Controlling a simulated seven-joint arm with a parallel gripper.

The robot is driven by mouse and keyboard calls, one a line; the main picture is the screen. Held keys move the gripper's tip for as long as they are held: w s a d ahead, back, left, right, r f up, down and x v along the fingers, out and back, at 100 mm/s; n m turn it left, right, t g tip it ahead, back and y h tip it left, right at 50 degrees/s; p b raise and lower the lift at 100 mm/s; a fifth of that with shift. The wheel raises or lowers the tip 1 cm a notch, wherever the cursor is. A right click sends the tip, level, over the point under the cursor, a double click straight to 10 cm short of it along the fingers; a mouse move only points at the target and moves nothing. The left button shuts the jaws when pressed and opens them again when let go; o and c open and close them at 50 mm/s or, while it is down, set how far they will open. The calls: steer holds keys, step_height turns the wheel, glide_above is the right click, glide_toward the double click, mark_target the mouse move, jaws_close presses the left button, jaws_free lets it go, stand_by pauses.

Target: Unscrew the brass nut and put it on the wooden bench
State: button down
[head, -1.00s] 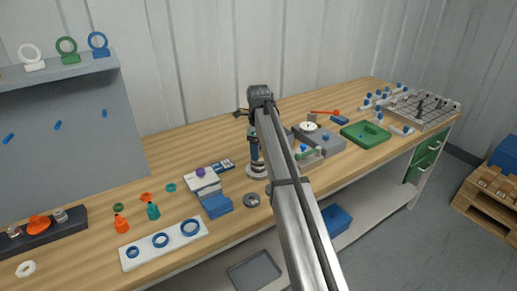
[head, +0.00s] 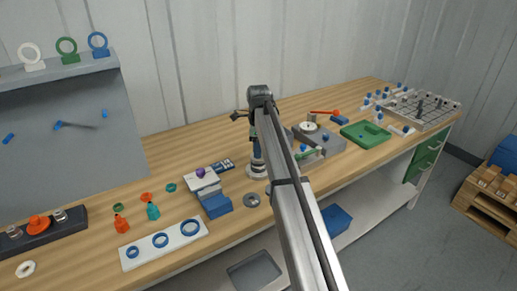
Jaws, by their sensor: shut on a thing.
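My arm reaches over the wooden bench (head: 165,145) and bends down at its elbow. My gripper (head: 256,158) is low over the bench, mostly behind my own arm, and small in the head view. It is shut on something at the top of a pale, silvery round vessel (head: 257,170). The brass nut cannot be made out separately; what shows fits it being hidden between the fingers. I cannot tell whether it is still on its thread.
White and blue blocks (head: 215,205) stand just left of the vessel, and a grey ring (head: 252,200) lies in front. A grey fixture (head: 318,137) and a green tray (head: 366,134) are to the right. Bare bench shows behind and left of the gripper.

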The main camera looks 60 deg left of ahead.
steer(key=n, duration=0.5)
steer(key=shift+n, duration=0.4)
steer(key=n, duration=0.5)
steer(key=shift+r, duration=0.1)
steer(key=shift+r, duration=0.1)
steer(key=shift+r, duration=1.55)
steer(key=w+a+f, duration=0.2)
steer(key=w+a, duration=0.4)
steer(key=w, duration=0.1)
steer(key=f, duration=0.5)
steer(key=shift+w+f, duration=0.25)
steer(key=shift+f, duration=2)
steer(key=shift+f, duration=0.2)
